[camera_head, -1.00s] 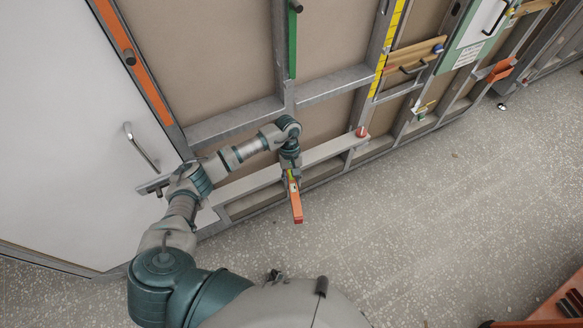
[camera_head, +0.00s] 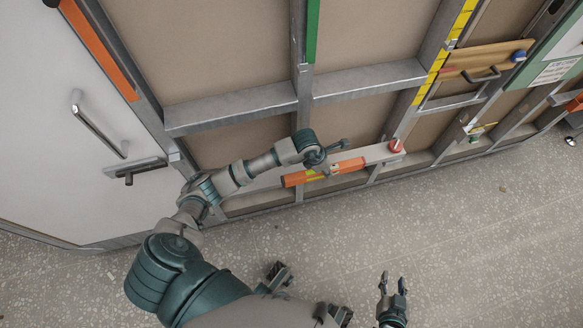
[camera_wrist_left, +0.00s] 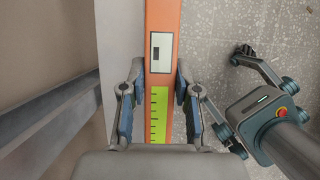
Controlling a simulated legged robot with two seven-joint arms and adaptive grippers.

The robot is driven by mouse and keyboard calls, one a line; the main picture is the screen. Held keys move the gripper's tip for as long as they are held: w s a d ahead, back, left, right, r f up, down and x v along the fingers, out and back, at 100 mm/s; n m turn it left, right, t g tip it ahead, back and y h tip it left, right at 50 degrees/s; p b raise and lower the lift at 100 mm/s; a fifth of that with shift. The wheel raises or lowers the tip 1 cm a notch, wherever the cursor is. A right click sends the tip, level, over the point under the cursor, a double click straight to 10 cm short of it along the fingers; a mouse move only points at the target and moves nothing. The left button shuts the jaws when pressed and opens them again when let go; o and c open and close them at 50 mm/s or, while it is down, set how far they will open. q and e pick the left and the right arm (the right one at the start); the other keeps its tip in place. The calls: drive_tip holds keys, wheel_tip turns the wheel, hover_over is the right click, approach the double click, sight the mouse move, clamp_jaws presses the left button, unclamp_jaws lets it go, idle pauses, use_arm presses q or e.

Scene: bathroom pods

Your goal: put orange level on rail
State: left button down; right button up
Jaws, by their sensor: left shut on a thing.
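The orange level (camera_head: 349,166) is held by my left gripper (camera_head: 322,169), lying lengthwise along the pale rail (camera_head: 376,153) low on the wall frame. In the left wrist view, the level (camera_wrist_left: 162,20) with its display and green-yellow scale runs between the fingers of my left gripper (camera_wrist_left: 159,85), shut on it. There the pale rail (camera_wrist_left: 122,40) runs alongside it on the left, with floor on the right. I cannot tell whether the level touches the rail. My right gripper (camera_head: 393,281) is open and empty over the floor, away from the rail.
A white door with a handle (camera_head: 101,126) is at left. A green strip (camera_head: 312,30), a yellow ruler (camera_head: 443,58) and a wooden float (camera_head: 487,64) are on the frame. The floor in front is clear.

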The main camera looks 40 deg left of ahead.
use_arm(q)
drive_tip(key=s+a, duration=0.1)
drive_tip(key=a, duration=0.3)
drive_tip(key=s+a+f, duration=0.1)
drive_tip(key=s+a, duration=0.1)
drive_tip(key=a, duration=0.2)
drive_tip(key=s+a+b, duration=0.1)
drive_tip(key=s+a, duration=0.1)
drive_tip(key=a, duration=0.2)
drive_tip(key=shift+a+f, duration=0.2)
drive_tip(key=shift+a, duration=0.1)
wheel_tip(320, 180, down, 3)
drive_tip(key=shift+s+f+b, duration=0.1)
drive_tip(key=shift+f+b, duration=0.1)
drive_tip(key=shift+b, duration=0.3)
drive_tip(key=c, duration=0.8)
unclamp_jaws()
drive_tip(key=shift+a+f, duration=0.1)
drive_tip(key=shift+a, duration=0.05)
drive_tip(key=shift+c, duration=0.2)
use_arm(e)
drive_tip(key=w+a+r+t+y, duration=0.1)
drive_tip(key=w+a+r+t, duration=0.1)
drive_tip(key=w+r+t, duration=0.1)
drive_tip(key=shift+w+a+r+t, duration=0.2)
drive_tip(key=shift+w+r+t, duration=0.25)
drive_tip(key=shift+r, duration=0.3)
drive_tip(key=shift+s, duration=0.1)
